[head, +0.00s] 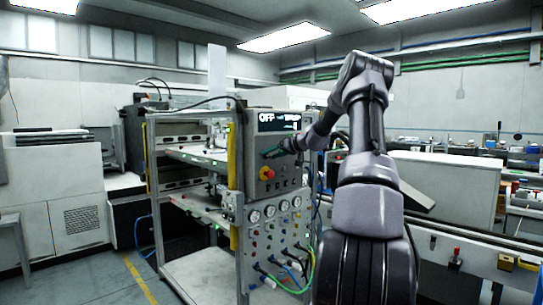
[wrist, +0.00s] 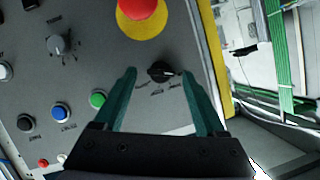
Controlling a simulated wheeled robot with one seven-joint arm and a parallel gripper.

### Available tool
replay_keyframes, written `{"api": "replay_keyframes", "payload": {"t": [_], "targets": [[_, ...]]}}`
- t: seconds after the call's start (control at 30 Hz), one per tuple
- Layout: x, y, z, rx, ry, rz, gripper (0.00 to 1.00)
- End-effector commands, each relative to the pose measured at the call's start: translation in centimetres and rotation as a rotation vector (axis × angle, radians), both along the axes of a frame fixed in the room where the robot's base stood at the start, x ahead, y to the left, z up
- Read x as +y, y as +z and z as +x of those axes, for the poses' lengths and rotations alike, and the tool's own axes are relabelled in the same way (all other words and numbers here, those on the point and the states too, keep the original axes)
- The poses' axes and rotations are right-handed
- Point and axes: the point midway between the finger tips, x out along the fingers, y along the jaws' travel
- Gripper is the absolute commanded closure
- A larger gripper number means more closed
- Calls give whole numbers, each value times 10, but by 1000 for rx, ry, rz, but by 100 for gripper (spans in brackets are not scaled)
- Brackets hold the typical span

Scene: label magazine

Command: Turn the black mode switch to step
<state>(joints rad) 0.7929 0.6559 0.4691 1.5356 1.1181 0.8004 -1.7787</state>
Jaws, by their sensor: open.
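The black mode switch (wrist: 159,70) is a small round knob on the grey control panel (wrist: 100,35). Its light pointer mark lies toward the right in the wrist view, and the small labels around it are too blurred to read. My gripper (wrist: 160,76) is open, with its two green fingers on either side of the switch and a visible gap on both sides.
A red emergency button (wrist: 137,8) on a yellow ring sits close above the fingers. A green button (wrist: 97,99), a blue button (wrist: 61,111) and a grey dial (wrist: 59,45) lie to the left. A display (head: 279,121) above the panel reads OFF, with further blurred text.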

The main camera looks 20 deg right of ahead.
Motion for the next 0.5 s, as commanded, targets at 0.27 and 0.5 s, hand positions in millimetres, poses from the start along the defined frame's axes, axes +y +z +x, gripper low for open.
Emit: {"api": "replay_keyframes", "payload": {"t": [0.27,0.5], "targets": [[0,0,1,0,0,0,31],[0,0,1,0,0,0,100]]}}
